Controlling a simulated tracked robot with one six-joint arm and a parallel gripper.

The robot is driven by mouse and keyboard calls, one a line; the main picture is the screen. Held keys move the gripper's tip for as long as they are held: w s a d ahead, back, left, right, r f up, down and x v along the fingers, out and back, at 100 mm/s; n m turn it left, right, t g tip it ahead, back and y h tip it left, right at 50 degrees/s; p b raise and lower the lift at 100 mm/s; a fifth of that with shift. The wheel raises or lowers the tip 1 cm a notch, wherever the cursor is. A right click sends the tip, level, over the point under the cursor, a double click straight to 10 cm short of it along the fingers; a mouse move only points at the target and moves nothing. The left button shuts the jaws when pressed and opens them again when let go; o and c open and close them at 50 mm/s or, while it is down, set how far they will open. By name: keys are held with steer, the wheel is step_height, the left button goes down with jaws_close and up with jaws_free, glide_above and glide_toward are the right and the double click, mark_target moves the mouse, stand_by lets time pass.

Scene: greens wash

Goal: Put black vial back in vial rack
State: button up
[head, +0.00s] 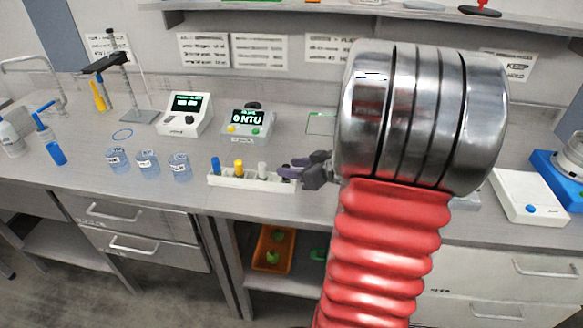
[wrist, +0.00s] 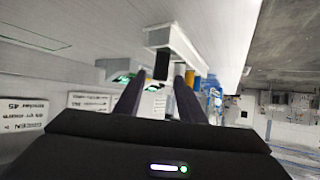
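The white vial rack (head: 232,181) stands on the bench near its front edge; its end also shows in the wrist view (wrist: 158,37). A blue vial (head: 215,164), a yellow vial (head: 239,167) and a pale vial (head: 262,169) stand in it. The black vial (wrist: 162,64) appears upright at the rack's right end, partly hidden in the head view. My gripper (head: 300,166) is at that end. In the wrist view my gripper (wrist: 159,74) has its fingers apart, one on each side of the black vial, with gaps showing. Whether the vial is fully seated cannot be told.
Several clear labelled bottles (head: 148,164) stand left of the rack. A turbidity meter (head: 247,122) and another instrument (head: 184,115) stand behind. A white device (head: 529,196) is at the right. Bare bench lies between the bottles and the rack.

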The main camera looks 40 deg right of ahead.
steer(key=v, duration=1.1)
steer(key=shift+s, duration=0.15)
stand_by(0.5)
steer(key=shift+a, duration=0.1)
